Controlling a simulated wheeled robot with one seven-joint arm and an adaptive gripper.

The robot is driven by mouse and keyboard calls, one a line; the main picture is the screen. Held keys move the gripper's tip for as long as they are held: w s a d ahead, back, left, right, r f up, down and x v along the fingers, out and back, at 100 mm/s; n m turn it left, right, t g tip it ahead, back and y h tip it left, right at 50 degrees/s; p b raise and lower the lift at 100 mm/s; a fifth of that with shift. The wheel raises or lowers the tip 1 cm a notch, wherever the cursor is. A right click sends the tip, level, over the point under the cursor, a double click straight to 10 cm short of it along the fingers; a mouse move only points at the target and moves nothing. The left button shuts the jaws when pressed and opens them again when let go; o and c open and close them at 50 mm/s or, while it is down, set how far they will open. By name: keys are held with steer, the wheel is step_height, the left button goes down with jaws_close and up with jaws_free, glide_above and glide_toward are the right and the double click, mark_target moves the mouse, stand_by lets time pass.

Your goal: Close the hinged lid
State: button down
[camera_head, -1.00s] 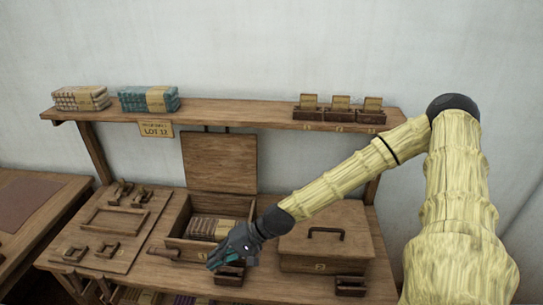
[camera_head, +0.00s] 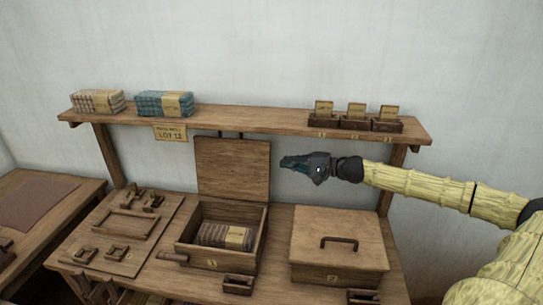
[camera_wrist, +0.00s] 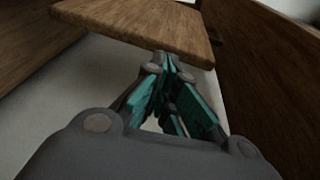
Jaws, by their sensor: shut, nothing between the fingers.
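The hinged lid (camera_head: 232,168) stands open and upright at the back of the left wooden box (camera_head: 208,263). Inside this box lies a banded bundle (camera_head: 225,236). My gripper (camera_head: 284,163) is shut and empty, raised just right of the lid's right edge, pointing left. In the head view I cannot tell its exact depth relative to the lid. In the wrist view my gripper's teal fingers (camera_wrist: 172,66) are together, with a wooden panel (camera_wrist: 140,24), likely the lid, beyond their tips. I see no clear contact.
A second box (camera_head: 339,246) with a handled lid stands shut to the right. A shelf (camera_head: 240,120) runs above and behind, holding bundles and small card holders. Small wooden holders (camera_head: 238,285) sit at the bench front. A tray board (camera_head: 120,235) lies left.

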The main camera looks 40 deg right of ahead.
steer(key=s+d+m+t+h, duration=0.1)
steer(key=d, duration=0.5)
steer(key=shift+d+r+b+x, duration=0.3)
steer(key=shift+b+x, duration=1)
steer(key=shift+x, duration=3.65)
steer(key=shift+s+a+r+p, duration=0.35)
steer(key=shift+s+a+p, duration=0.3)
steer(key=shift+a+p, duration=0.1)
steer(key=shift+s+a+r+p, duration=0.3)
steer(key=shift+s+a+p, duration=0.35)
steer(key=shift+a, duration=0.15)
steer(key=shift+d, duration=0.1)
